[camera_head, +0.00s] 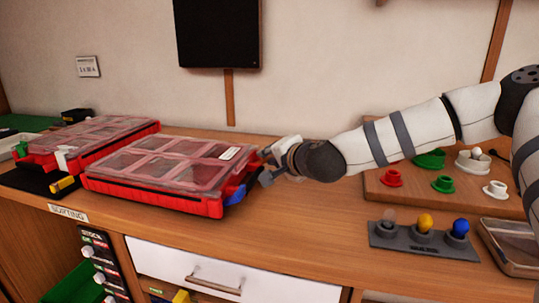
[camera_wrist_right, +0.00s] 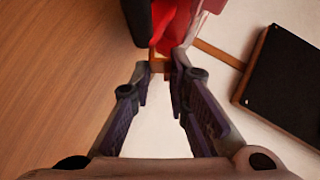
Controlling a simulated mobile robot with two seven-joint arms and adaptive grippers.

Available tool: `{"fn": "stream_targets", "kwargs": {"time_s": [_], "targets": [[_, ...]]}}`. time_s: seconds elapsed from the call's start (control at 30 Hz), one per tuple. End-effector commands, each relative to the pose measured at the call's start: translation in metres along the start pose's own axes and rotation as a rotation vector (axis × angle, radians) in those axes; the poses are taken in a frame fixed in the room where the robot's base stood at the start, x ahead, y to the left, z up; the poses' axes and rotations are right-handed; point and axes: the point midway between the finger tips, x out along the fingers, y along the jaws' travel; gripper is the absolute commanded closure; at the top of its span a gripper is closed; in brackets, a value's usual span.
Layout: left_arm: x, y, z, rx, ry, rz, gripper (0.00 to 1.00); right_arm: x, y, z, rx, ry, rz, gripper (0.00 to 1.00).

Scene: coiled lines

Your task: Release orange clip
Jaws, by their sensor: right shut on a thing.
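A red case (camera_head: 150,202) with a clear compartment lid lies on the wooden bench, left of my right gripper (camera_head: 263,168). That gripper is at the case's right end. In the right wrist view, my gripper (camera_wrist_right: 160,82) has its fingertips closed on a small orange piece, the orange clip (camera_wrist_right: 158,64), beside the red case wall (camera_wrist_right: 172,22). The clip is hidden in the head view. A blue latch (camera_head: 236,195) shows at the case's near right corner. My left gripper is not in view.
A second red case (camera_head: 95,135) lies farther left. A wooden board (camera_head: 400,196) with coloured cups, a grey holder (camera_head: 405,241) with knobs and a tray (camera_head: 512,258) stand at right. Bench in front of the gripper is clear.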

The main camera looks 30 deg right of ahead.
Motion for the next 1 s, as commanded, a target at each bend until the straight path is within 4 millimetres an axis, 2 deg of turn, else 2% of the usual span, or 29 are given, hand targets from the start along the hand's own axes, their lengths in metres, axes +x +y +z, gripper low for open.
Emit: {"fn": "stream_targets", "kwargs": {"time_s": [0.27,0.3,0.4,0.7,0.77,0.83,1.0], "targets": [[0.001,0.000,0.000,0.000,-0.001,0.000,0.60,0.000,0.001,0.000,0.010,0.000,-0.007,1.00],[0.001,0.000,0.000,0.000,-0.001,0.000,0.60,0.000,0.001,0.000,0.010,0.000,-0.006,0.82],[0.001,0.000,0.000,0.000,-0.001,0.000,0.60,0.000,0.001,0.000,0.010,0.000,-0.006,0.64],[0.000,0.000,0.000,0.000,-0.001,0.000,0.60,-0.002,0.001,0.000,0.009,0.000,-0.007,0.64],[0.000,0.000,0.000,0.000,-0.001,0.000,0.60,-0.009,0.000,-0.001,0.009,0.000,-0.009,0.64],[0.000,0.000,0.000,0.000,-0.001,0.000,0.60,-0.024,-0.001,-0.001,0.011,0.000,-0.011,0.64],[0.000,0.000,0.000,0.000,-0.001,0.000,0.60,-0.069,0.002,0.002,0.023,-0.006,-0.009,0.64]]}}
